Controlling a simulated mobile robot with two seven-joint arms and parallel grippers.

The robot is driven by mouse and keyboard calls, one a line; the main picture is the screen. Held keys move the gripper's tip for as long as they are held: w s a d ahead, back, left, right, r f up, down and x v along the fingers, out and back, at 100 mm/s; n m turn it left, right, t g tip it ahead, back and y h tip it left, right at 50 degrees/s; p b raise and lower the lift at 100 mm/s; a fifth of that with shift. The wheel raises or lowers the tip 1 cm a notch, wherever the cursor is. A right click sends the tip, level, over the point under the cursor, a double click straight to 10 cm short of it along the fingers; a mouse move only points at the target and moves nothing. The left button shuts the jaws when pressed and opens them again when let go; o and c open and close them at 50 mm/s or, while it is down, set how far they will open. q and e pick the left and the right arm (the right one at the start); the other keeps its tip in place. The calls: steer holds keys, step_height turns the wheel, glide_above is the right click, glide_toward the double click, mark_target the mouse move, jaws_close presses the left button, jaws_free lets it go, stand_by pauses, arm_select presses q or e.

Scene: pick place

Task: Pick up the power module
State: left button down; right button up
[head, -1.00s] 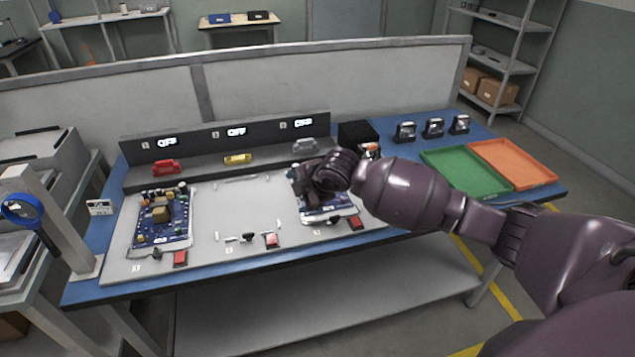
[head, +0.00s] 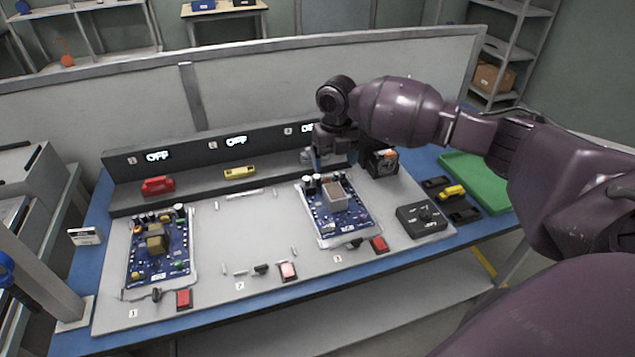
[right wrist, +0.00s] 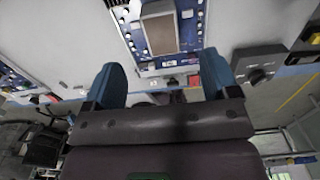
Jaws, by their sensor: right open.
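Nothing is labelled clearly enough to say which part is the power module. A blue circuit board (head: 327,222) with a brown-grey block (head: 334,194) lies at the right station of the grey panel. A second blue board (head: 176,268) with a yellowish transformer (head: 156,240) lies at the left station. My right gripper (head: 322,156) is raised near the rear of the right board, in front of the shelf. In the right wrist view its blue fingers (right wrist: 165,82) are apart with nothing between them; the right board (right wrist: 185,63) and block (right wrist: 160,30) show beyond. My left gripper is not in view.
The dark shelf holds a red part (head: 158,186) and a yellow part (head: 240,173). A black knob box (head: 422,221), small parts with a yellow piece (head: 452,191) and a green tray (head: 480,180) lie to the right. The panel's middle station is mostly clear.

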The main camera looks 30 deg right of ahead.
mark_target(332, 186)
steer(key=shift+w+r, duration=0.1)
steer(key=shift+w, duration=0.15)
steer(key=f, duration=0.4)
steer(key=shift+s+f+b, duration=0.2)
steer(key=shift+f+b, duration=0.1)
steer(key=shift+b, duration=0.05)
steer(key=shift+f, duration=0.75)
step_height(332, 186, down, 5)
steer(key=shift+w+r+b, duration=0.1)
steer(key=shift+r+b, duration=0.1)
steer(key=shift+b, duration=0.2)
steer(key=shift+c, duration=0.6)
jaws_close()
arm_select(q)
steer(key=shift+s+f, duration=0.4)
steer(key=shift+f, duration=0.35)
arm_select(e)
steer(key=shift+w+r, duration=0.1)
